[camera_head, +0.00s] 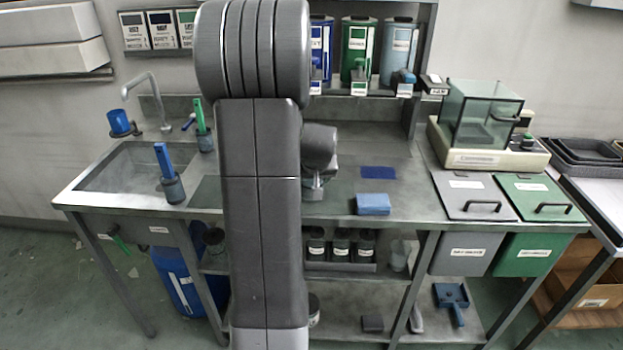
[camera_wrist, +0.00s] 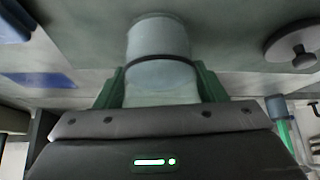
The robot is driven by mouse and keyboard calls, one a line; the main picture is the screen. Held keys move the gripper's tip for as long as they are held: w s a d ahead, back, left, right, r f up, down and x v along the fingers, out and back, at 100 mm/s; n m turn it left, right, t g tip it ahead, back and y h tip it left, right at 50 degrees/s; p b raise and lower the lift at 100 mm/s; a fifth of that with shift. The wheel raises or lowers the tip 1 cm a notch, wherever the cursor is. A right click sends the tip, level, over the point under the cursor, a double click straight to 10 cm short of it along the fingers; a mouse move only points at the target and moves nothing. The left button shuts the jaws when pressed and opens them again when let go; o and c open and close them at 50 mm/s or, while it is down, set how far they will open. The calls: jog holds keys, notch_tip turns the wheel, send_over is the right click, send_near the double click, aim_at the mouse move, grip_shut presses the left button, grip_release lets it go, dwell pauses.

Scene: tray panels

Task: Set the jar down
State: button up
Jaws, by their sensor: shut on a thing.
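The jar (camera_wrist: 157,40), a pale grey-blue cylinder with a dark band around it, shows in the wrist view. My gripper (camera_wrist: 160,82) is shut on it, with a green finger on each side. The jar's far end is toward the grey worktop; I cannot tell whether it touches. In the head view my arm hides the jar and the gripper's fingers; only part of my wrist shows above the worktop (camera_head: 340,207).
A blue mat (camera_head: 378,172) and a blue sponge (camera_head: 373,204) lie right of my arm. A round knobbed lid (camera_wrist: 292,45) is near the jar in the wrist view. The sink (camera_head: 130,180) is at left, lidded bins (camera_head: 475,196) at right. Worktop between mat and bins is clear.

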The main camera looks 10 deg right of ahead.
jog(key=shift+f, duration=0.1)
jog(key=o, duration=1.4)
jog(key=shift+s+r, duration=0.1)
jog(key=shift+r, duration=0.25)
jog(key=v, duration=1.1)
jog(key=shift+s+r, duration=0.15)
jog(key=shift+r, duration=0.1)
